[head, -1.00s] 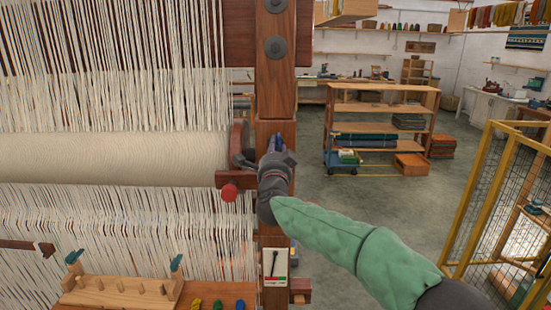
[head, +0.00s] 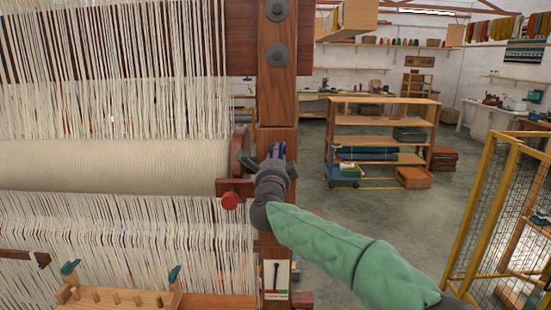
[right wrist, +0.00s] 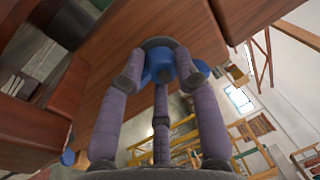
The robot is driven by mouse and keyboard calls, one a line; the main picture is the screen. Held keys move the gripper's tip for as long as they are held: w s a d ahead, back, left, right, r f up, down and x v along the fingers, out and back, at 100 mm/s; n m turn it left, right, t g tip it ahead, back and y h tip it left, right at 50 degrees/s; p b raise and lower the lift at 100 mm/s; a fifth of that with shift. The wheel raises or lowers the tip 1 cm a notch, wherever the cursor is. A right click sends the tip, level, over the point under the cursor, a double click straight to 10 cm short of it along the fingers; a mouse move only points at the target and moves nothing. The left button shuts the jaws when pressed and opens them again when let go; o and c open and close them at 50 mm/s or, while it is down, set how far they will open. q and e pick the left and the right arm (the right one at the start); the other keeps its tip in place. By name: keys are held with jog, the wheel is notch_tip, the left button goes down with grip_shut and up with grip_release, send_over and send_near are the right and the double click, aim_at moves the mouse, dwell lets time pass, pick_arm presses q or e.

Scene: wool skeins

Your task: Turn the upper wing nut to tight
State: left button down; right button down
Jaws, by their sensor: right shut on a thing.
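A blue wing nut (right wrist: 160,66) on a round dark disc sits against the reddish-brown wooden post (right wrist: 120,75), which also stands upright in the head view (head: 276,95). My right gripper (right wrist: 160,70) has its purple-grey fingers closed around the nut's wings; it also shows in the head view (head: 277,155), in front of the post. The fingers hide part of the nut, and its tightness cannot be read. A second small blue thing (right wrist: 68,158) shows at lower left in the right wrist view, perhaps another nut. My left gripper is out of view.
The loom's cream cloth roll (head: 110,166) and hanging warp threads fill the left. A yellow mesh cage (head: 490,220) stands at right. Wooden shelves (head: 385,115) stand behind, with open floor before them.

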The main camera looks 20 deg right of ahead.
jog(key=shift+d, duration=0.1)
jog(key=c, duration=0.9)
grip_release()
jog(key=shift+d, duration=0.15)
jog(key=v, duration=1.2)
